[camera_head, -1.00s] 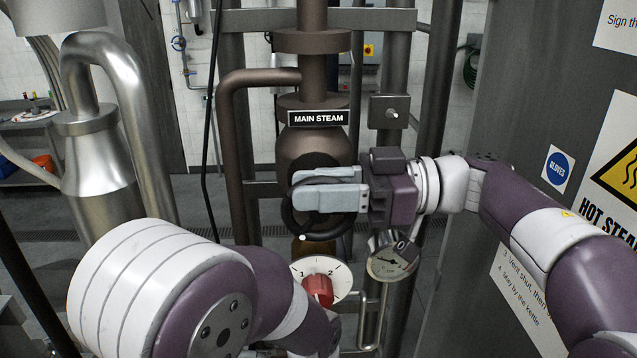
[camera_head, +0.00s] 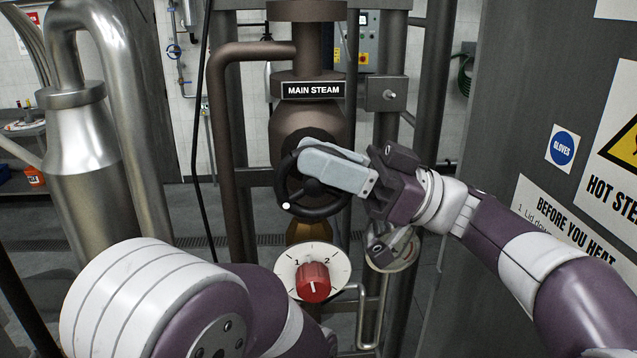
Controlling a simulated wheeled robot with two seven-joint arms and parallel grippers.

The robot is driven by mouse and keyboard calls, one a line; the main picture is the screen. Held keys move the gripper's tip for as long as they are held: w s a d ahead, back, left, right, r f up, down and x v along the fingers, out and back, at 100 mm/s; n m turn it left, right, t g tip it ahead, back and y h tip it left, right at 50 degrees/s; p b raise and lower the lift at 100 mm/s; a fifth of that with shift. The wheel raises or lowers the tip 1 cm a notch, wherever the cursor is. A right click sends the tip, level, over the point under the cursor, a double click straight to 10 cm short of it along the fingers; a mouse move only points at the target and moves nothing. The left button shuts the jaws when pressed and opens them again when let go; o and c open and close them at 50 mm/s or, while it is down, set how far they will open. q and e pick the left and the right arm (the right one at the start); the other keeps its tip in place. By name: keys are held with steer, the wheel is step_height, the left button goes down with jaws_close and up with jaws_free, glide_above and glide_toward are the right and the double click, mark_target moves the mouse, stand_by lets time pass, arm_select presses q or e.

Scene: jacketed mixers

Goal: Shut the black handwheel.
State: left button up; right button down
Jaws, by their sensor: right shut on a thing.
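The black handwheel (camera_head: 318,211) sits on the front of the brown valve body below the MAIN STEAM sign (camera_head: 313,90). A small white dot (camera_head: 286,206) shows on the left part of its rim. My right gripper (camera_head: 320,165) comes in from the right, shut on the handwheel, its grey fingers tilted across the upper part and hiding some of the rim. My left arm (camera_head: 170,295) fills the lower left; its gripper is not in view.
A red knob (camera_head: 313,282) on a white dial marked 1 and 2 sits just below the handwheel. A gauge (camera_head: 392,253) hangs behind my right wrist. A steel vessel (camera_head: 95,165) stands at left, and a grey panel with signs (camera_head: 520,120) at right.

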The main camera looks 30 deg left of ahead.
steer(key=shift+w+d+f+g+y+b, duration=0.1)
steer(key=shift+d+f+g+y+b, duration=0.15)
steer(key=shift+g+y+b, duration=0.65)
steer(key=shift+r+b, duration=0.15)
steer(key=shift+b, duration=0.45)
steer(key=c, duration=1.4)
jaws_free()
steer(key=shift+o, duration=0.2)
steer(key=shift+w, duration=0.1)
